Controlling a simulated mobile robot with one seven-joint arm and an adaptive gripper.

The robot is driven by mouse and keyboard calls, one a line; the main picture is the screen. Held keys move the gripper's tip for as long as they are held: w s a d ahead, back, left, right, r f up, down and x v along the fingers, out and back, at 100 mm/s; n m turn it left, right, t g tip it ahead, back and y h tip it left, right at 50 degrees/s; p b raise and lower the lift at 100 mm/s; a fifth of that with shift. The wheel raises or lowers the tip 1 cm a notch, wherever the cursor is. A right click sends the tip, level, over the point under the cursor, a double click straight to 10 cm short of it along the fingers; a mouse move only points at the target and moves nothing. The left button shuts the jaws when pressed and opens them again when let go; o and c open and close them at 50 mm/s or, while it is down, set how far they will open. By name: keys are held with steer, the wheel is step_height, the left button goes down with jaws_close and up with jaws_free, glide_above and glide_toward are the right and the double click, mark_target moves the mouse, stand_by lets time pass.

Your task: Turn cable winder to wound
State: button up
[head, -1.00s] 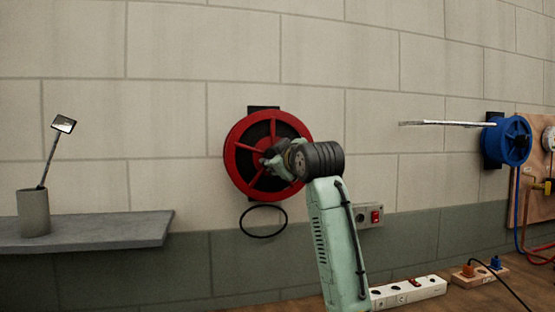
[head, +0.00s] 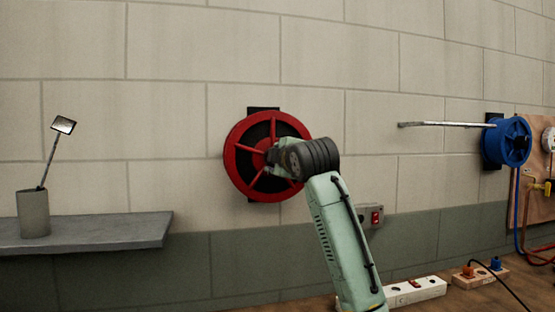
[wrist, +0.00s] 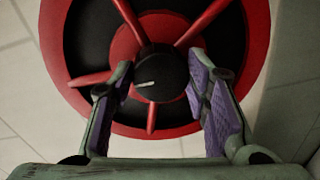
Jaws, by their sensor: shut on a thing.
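The cable winder is a red spoked reel (head: 236,160) on the wall, with a dark inside and a black hub knob. In the wrist view its red rim (wrist: 258,40) and spokes fill the upper part. The black knob (wrist: 158,70) has a pale line mark pointing left. My gripper (wrist: 162,82) has a purple-padded finger on each side of the knob and is shut on it. In the head view my gripper (head: 278,158) is at the reel's centre, and my wrist hides part of the right side. No cable hangs below the reel.
A blue reel (head: 506,141) with a pale rod (head: 446,125) beside it is on the wall at right. A wall socket (head: 372,215) and a power strip (head: 418,291) are near my arm. A grey shelf (head: 100,229) holds a cup (head: 33,213) with a mirror (head: 64,124).

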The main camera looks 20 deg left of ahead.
stand_by(0.5)
steer(key=o, duration=1.2)
steer(key=v, duration=1.2)
steer(key=shift+f, duration=0.1)
